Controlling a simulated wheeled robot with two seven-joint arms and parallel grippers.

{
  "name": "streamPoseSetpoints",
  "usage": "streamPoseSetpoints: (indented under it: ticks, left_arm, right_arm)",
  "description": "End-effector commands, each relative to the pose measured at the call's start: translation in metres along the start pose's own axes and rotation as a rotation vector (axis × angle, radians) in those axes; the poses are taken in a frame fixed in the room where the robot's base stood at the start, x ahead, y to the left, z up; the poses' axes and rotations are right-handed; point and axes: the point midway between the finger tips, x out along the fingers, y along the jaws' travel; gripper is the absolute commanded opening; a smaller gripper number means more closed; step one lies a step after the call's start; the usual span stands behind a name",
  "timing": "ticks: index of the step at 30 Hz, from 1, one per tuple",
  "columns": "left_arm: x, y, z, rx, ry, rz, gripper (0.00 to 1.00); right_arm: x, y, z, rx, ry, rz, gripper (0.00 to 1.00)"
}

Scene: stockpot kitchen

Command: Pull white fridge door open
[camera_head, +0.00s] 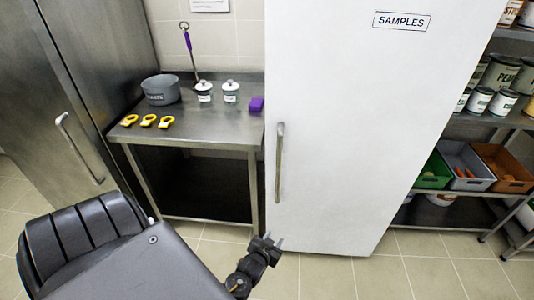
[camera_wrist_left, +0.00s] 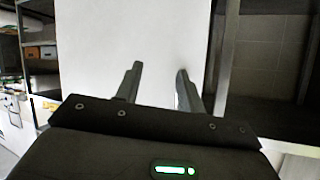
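The white fridge door (camera_head: 350,130) stands upright in the middle of the head view, marked with a "SAMPLES" label (camera_head: 402,21). It looks closed. Its vertical metal handle (camera_head: 279,162) is on the left edge of the door. My left gripper (camera_head: 272,243) is low in front of the fridge, below the handle and apart from it. In the left wrist view its two fingers (camera_wrist_left: 156,82) are spread with nothing between them, and the white fridge front (camera_wrist_left: 100,40) is behind them. My right gripper is in neither view.
A steel table (camera_head: 190,115) left of the fridge holds a grey pot (camera_head: 161,89), two lidded jars, yellow-handled items and a purple block (camera_head: 257,104). A steel cabinet (camera_head: 60,90) stands far left. Shelves with cans and bins (camera_head: 465,165) stand right. The tiled floor ahead is clear.

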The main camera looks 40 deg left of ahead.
Motion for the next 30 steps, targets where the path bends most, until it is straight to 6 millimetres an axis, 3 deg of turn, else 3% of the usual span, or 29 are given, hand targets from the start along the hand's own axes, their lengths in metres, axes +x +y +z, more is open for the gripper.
streamPoseSetpoints:
  ticks: [9,15,21,30]
  left_arm:
    - [-0.003,0.016,0.066,0.047,-0.12,0.049,0.39]
    - [-0.007,0.023,0.098,0.07,-0.178,0.075,0.39]
    - [-0.011,0.026,0.114,0.081,-0.209,0.087,0.39]
    - [-0.012,0.027,0.118,0.084,-0.217,0.091,0.39]
  right_arm:
    - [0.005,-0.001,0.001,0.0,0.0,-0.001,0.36]
    - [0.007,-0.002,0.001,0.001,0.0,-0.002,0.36]
    - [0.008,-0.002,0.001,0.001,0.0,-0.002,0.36]
    - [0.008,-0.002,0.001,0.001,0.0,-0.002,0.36]
